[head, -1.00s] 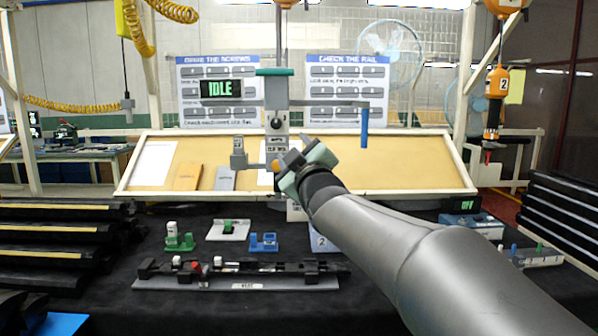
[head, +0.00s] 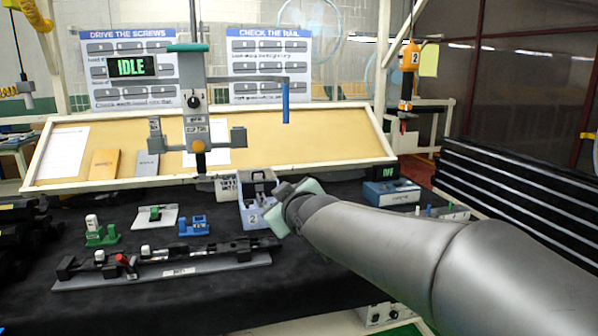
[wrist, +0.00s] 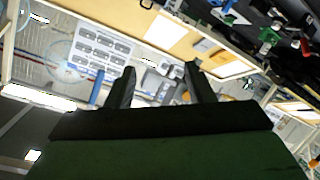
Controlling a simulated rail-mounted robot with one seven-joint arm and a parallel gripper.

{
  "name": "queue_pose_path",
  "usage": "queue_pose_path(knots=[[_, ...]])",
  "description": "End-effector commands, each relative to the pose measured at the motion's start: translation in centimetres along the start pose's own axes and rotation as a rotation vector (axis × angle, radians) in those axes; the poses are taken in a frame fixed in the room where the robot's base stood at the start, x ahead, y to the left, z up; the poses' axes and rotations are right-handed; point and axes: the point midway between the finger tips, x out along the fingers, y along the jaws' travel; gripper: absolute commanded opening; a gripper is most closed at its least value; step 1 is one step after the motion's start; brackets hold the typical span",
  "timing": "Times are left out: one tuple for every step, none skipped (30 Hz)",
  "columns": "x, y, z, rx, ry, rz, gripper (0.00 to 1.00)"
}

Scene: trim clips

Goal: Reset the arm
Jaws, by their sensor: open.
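My arm (head: 380,240) reaches in from the lower right in the head view. Its end, with my gripper (head: 283,198), is by the blue-grey bin marked 2 (head: 252,212), overlapping it in the picture; I cannot tell whether they touch. In the wrist view my gripper (wrist: 160,80) shows two dark fingers spread apart with nothing between them. That view is tilted and looks towards the boards and the wall. The fingertips are not clear in the head view.
A black rail assembly (head: 165,262) lies on the dark table, with a green fixture (head: 102,235) and a blue fixture (head: 193,227) behind it. A grey stand (head: 195,105) with an IDLE display (head: 131,67) rises behind. A blue box (head: 391,192) stands right.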

Motion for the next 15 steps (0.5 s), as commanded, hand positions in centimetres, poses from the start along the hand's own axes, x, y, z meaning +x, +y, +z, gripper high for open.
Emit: queue_pose_path(knots=[[-1.6, 0.6, 3.3, 0.063, -0.112, -0.021, 0.48], [-2.6, 0.4, 5.4, 0.102, -0.181, -0.037, 0.48], [-4.0, 0.1, 8.1, 0.155, -0.271, -0.056, 0.48], [-5.2, -0.1, 10.1, 0.196, -0.339, -0.068, 0.48], [-6.5, -0.5, 12.0, 0.236, -0.406, -0.079, 0.48], [-8.3, -1.1, 14.4, 0.291, -0.496, -0.092, 0.48], [-9.8, -1.5, 16.2, 0.330, -0.563, -0.101, 0.48], [-11.4, -2.1, 17.8, 0.371, -0.631, -0.108, 0.48], [-13.5, -2.8, 19.9, 0.425, -0.720, -0.116, 0.48], [-15.2, -3.4, 21.2, 0.464, -0.784, -0.120, 0.48], [-16.8, -4.1, 22.5, 0.504, -0.848, -0.123, 0.48], [-19.0, -5.0, 24.0, 0.552, -0.928, -0.126, 0.48], [-20.5, -5.6, 24.9, 0.585, -0.984, -0.127, 0.48], [-22.0, -6.2, 25.8, 0.617, -1.038, -0.127, 0.48], [-23.8, -7.0, 26.7, 0.654, -1.102, -0.127, 0.48]])
